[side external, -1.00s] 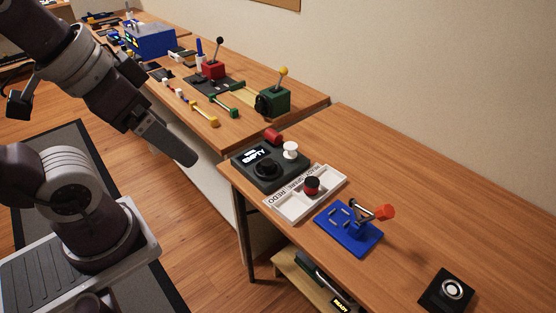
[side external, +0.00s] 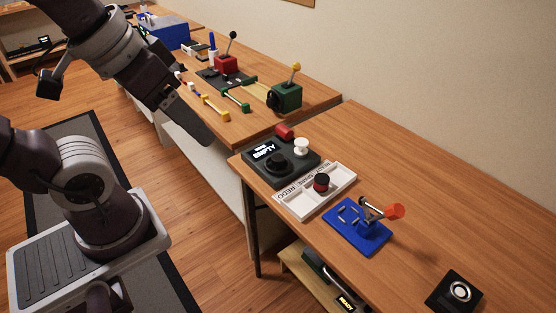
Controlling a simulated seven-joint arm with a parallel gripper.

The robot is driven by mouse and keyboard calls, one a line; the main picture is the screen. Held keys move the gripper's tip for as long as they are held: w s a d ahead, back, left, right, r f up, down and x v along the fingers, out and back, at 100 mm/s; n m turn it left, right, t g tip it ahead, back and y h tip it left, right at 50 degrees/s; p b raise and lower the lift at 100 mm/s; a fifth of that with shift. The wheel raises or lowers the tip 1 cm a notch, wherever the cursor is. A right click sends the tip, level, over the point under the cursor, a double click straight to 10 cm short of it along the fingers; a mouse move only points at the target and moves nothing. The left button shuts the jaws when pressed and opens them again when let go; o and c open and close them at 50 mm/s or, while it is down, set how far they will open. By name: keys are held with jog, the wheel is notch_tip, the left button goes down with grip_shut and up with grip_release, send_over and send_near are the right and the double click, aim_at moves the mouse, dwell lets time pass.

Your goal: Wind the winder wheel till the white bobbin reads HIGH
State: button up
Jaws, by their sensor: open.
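The winder is a dark grey box (side external: 307,169) near the left end of the near bench. Its display (side external: 264,150) reads EMPTY, with a smaller line above too small to read. A black round wheel (side external: 277,163) sits on its top. The white bobbin (side external: 301,146) stands upright at the back right of the box, and a red cylinder (side external: 284,131) is at its back edge. My gripper (side external: 203,138) is open and empty, in the air left of the winder and apart from it. The gap between its fingers is hard to see from this side.
A white labelled tray (side external: 335,190) beside the winder holds a dark-and-red bobbin (side external: 321,182). A blue plate (side external: 350,238) carries a red-ended crank (side external: 394,211). A black block (side external: 455,290) stands farther right. The far bench holds red (side external: 226,64) and green (side external: 287,97) lever boxes.

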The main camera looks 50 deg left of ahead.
jog(key=w+a+n+g, duration=0.2)
jog(key=w+n, duration=0.3)
jog(key=w, duration=0.5)
jog(key=n+g, duration=0.3)
jog(key=n, duration=0.9)
send_over(278, 157)
notch_tip(278, 157, down, 21)
jog(key=shift+r, duration=0.15)
notch_tip(278, 157, down, 7)
jog(key=shift+f, duration=0.15)
grip_shut()
